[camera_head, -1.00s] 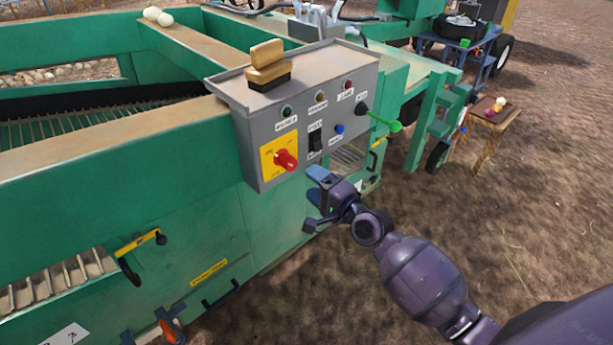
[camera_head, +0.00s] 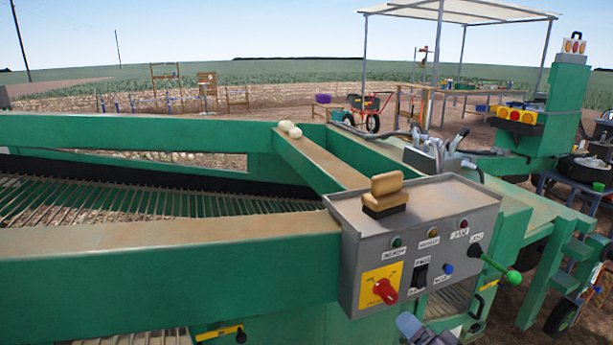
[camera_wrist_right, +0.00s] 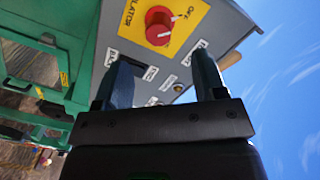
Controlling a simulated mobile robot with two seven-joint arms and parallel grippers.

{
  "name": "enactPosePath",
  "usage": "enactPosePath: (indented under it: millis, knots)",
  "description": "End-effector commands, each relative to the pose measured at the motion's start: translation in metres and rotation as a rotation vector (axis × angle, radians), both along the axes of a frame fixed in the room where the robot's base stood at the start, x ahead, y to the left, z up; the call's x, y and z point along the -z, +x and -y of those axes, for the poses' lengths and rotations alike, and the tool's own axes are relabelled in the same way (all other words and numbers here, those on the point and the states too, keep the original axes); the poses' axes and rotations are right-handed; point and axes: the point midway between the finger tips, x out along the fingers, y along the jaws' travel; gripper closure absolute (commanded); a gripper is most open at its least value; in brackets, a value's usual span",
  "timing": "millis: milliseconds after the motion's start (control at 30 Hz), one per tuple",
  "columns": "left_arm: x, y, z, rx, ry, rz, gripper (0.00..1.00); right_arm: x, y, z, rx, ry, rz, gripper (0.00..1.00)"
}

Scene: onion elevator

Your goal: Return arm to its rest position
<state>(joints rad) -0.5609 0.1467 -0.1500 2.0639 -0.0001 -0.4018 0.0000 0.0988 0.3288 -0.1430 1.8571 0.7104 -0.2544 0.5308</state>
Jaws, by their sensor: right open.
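The control box's face with the red rotary knob (camera_wrist_right: 159,25) on a yellow plate lies beyond the fingertips. That red knob also shows in the head view (camera_head: 384,291). My left gripper is in neither view.
A green-handled lever (camera_head: 505,273) sticks out at the box's right. A wooden-handled brush (camera_head: 387,194) lies on top of the box. The green machine frame (camera_head: 150,262) fills the left. Open sky shows right of the box in the wrist view.

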Motion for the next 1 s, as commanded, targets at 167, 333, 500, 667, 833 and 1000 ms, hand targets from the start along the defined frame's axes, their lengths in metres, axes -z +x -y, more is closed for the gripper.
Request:
enactPosePath:
  millis: [167, 333, 500, 667, 833, 1000]
  knots:
    - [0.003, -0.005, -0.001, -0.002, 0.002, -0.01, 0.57, 0.028, -0.036, 0.003, 0.012, -0.433, 0.044, 0.36]
    - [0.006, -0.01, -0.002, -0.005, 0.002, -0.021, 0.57, 0.069, -0.094, 0.016, 0.013, -0.81, 0.003, 0.36]
    - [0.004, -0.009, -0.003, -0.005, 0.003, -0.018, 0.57, 0.106, -0.16, 0.03, 0.002, -1.022, -0.099, 0.36]
    - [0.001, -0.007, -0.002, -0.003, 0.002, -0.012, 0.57, 0.133, -0.218, 0.039, -0.001, -1.061, -0.211, 0.36]
    - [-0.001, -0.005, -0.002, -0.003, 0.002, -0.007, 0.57, 0.153, -0.261, 0.043, -0.011, -1.045, -0.301, 0.36]
    - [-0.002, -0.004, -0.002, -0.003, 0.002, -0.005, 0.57, 0.159, -0.275, 0.045, -0.016, -1.041, -0.33, 0.36]
